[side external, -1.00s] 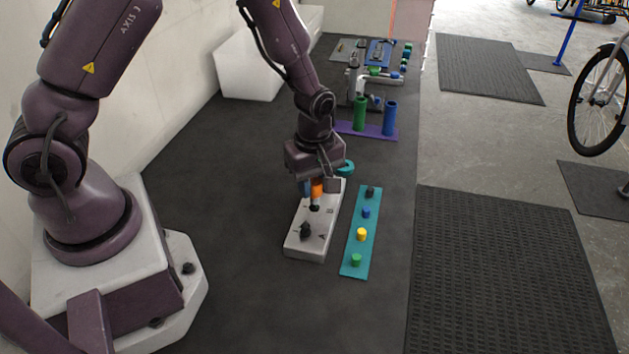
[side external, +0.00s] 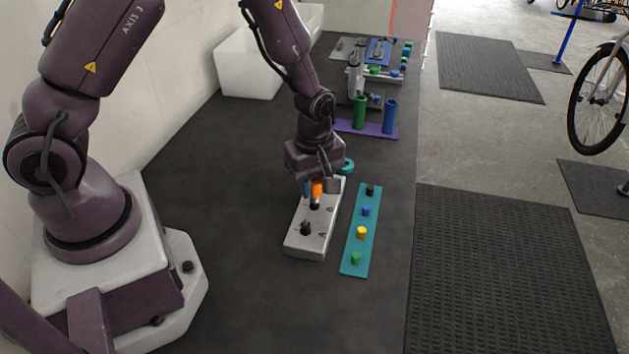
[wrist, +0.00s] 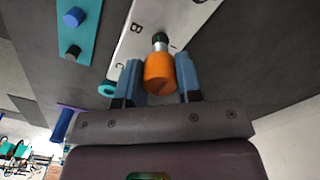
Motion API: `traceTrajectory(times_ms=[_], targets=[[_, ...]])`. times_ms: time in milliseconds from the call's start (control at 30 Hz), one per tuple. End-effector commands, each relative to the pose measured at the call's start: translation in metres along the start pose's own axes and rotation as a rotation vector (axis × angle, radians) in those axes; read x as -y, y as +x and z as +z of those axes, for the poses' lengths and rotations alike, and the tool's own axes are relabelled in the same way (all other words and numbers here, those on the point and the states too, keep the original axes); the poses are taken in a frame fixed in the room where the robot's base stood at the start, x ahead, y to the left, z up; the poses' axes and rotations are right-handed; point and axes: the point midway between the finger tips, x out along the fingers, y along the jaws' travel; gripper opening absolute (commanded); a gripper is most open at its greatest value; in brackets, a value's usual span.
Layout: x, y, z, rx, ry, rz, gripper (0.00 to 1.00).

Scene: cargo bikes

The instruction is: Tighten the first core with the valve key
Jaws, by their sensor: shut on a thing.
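My gripper (side external: 317,189) is shut on the orange handle of the valve key (side external: 317,186). In the wrist view the orange handle (wrist: 159,74) sits between the two blue-grey fingers. The key points down at a pale grey block (side external: 298,245) marked with letters. Its dark lower end is over a spot beside the letter B; I cannot tell whether it is seated on a core. A dark valve piece (side external: 305,228) stands at the block's near end, by the letter A. The far end of the block is partly hidden by my gripper.
A teal strip (side external: 352,264) with green, yellow, blue and dark caps lies right of the block. A teal ring (side external: 346,166) is just behind. Green (side external: 360,112) and blue (side external: 390,118) cylinders stand on a purple base farther back. The dark mat left of the block is clear.

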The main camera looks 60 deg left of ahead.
Motion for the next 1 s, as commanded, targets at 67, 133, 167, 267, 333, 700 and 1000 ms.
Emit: traceTrajectory(times_ms=[67,133,167,267,333,700,1000], targets=[[0.0003,0.0031,0.0002,-0.001,0.001,0.000,0.00],[0.0003,0.0031,0.0002,-0.001,0.001,0.000,0.00],[0.0002,0.0031,0.0003,-0.001,0.001,0.000,0.00],[0.0003,0.0031,0.0003,-0.001,0.004,0.000,0.00],[0.0003,0.0031,0.0003,-0.001,0.043,0.000,0.00],[0.0002,0.0030,0.0004,0.001,0.738,0.001,0.00],[0.0000,0.0030,0.0008,0.001,1.054,0.001,0.00]])
